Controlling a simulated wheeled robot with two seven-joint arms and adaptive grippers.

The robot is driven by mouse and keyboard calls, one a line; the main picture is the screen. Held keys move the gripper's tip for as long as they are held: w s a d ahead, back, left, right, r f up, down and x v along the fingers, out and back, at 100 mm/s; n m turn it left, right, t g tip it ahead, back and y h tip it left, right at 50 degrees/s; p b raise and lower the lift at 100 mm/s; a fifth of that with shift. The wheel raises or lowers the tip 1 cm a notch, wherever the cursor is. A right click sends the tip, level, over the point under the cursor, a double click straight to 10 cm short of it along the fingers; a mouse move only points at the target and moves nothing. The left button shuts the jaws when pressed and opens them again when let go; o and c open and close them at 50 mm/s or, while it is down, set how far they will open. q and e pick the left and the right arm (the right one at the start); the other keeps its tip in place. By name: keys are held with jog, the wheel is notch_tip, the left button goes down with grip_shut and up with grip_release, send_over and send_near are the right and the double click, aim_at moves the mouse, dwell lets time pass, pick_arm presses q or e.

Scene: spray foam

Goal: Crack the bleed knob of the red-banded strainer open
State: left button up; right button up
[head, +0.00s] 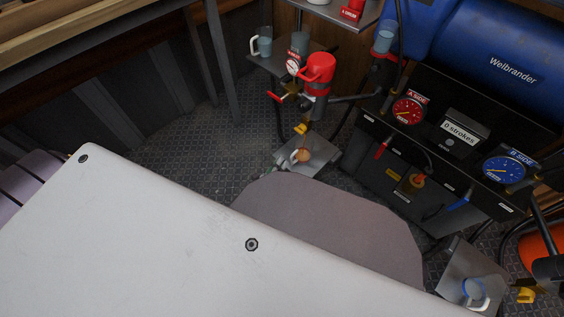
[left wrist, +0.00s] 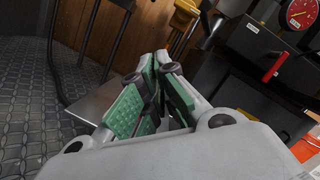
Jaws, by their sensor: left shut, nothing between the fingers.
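The red-banded strainer (head: 316,104) stands upright left of the black machine panel in the head view, with a red jug-like part (head: 317,67) at its top. A yellow knob (head: 300,128) sits low on it, above a grey platform (head: 318,163) holding a cup (head: 301,155). In the left wrist view a yellow part, likely this knob (left wrist: 186,14), shows at the top, beyond my fingers. My left gripper (left wrist: 160,62) is shut and empty, its green pads together, apart from the knob as far as I can tell. My right gripper is not in view.
The machine panel carries a red gauge (head: 408,111), a blue gauge (head: 504,169) and a red handle (head: 382,149). A side shelf (head: 268,62) holds cups. A blue-rimmed cup (head: 473,291) stands at lower right by another yellow knob (head: 525,296). Floor is clear left of the strainer.

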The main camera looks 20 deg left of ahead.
pick_arm(q)
jog(key=shift+o, duration=1.1)
jog(key=shift+s+f, duration=0.1)
jog(key=shift+s, duration=0.05)
jog(key=o, duration=0.8)
jog(key=s+a+f, duration=0.1)
jog(key=s+a+f+m+h, duration=0.1)
jog(key=a, duration=0.1)
jog(key=s+a+f+m+g, duration=0.1)
jog(key=s+a, duration=0.1)
jog(key=shift+h, duration=0.3)
jog(key=d+r+n, duration=0.1)
jog(key=r+n, duration=0.3)
jog(key=n, duration=0.4)
jog(key=w+d+r+n+g, duration=0.1)
jog(key=r+n, duration=0.4)
jog(key=n, duration=0.4)
jog(key=w+d+r+n, duration=0.1)
jog(key=r+n, duration=0.3)
jog(key=n, duration=0.4)
jog(key=shift+w+d+r+b, duration=0.15)
jog(key=shift+d+b, duration=0.15)
jog(key=shift+d, duration=0.2)
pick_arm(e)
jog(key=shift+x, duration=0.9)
